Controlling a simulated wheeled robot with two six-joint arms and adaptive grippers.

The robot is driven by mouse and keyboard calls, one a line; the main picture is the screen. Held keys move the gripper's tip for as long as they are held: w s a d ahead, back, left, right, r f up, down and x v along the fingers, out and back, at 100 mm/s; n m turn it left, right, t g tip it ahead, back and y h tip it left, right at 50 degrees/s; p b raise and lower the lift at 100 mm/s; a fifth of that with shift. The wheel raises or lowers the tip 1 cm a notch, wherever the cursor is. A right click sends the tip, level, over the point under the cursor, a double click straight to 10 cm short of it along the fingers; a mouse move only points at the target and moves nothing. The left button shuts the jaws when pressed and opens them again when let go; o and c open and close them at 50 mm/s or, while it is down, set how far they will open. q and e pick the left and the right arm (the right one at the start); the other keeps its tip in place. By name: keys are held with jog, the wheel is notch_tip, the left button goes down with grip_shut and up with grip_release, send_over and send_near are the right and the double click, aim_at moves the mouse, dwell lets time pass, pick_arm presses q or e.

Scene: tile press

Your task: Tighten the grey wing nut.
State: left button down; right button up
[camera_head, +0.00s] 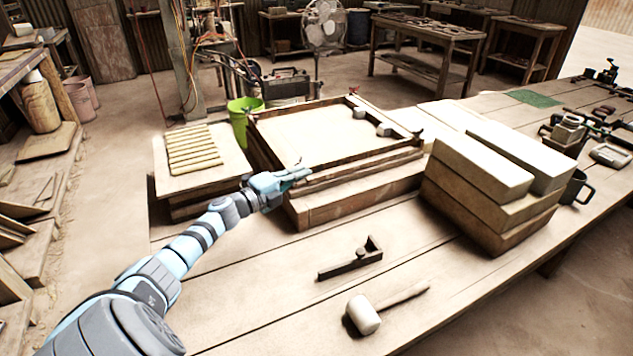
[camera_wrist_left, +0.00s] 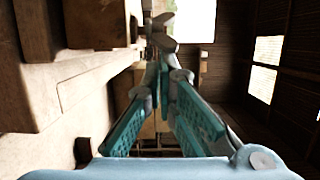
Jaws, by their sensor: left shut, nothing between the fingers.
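A small grey wing nut (camera_head: 299,163) sits at the near corner of the wooden press frame (camera_head: 345,163), right at the tips of my left gripper (camera_head: 304,173). In the left wrist view, a grey winged piece (camera_wrist_left: 162,30) shows just beyond the fingertips of my left gripper (camera_wrist_left: 157,62). The fingers come together and hold nothing. I cannot tell whether the fingertips touch the nut. Part of the nut is hidden behind the fingers in the wrist view. My right gripper is not in view.
Stacked pale blocks (camera_head: 487,160) stand right of the press. A mallet (camera_head: 366,314) and a dark metal-and-wood tool (camera_head: 350,262) lie on the bench in front. A green bucket (camera_head: 240,122) and a slatted board (camera_head: 193,150) are at the left. The front-left bench top is clear.

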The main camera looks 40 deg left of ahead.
pick_arm(q)
jog(key=shift+s+a+f+m+h+b, duration=0.2)
jog(key=shift+m+h+b, duration=0.15)
jog(key=shift+b, duration=0.2)
jog(key=shift+s+a+f+m+h+b, duration=0.1)
jog(key=shift+a+m+h+b, duration=0.15)
jog(key=shift+h+b, duration=0.25)
jog(key=shift+s+r+h, duration=0.1)
jog(key=shift+h, duration=0.15)
jog(key=shift+s+a+r+b, duration=0.1)
jog(key=shift+s+a+b, duration=0.05)
jog(key=shift+a+b, duration=0.15)
jog(key=shift+s+a+b, duration=0.1)
jog(key=shift+a+b, duration=0.2)
jog(key=shift+a, duration=0.15)
jog(key=shift+a+r+b, duration=0.25)
jog(key=shift+r+b, duration=0.05)
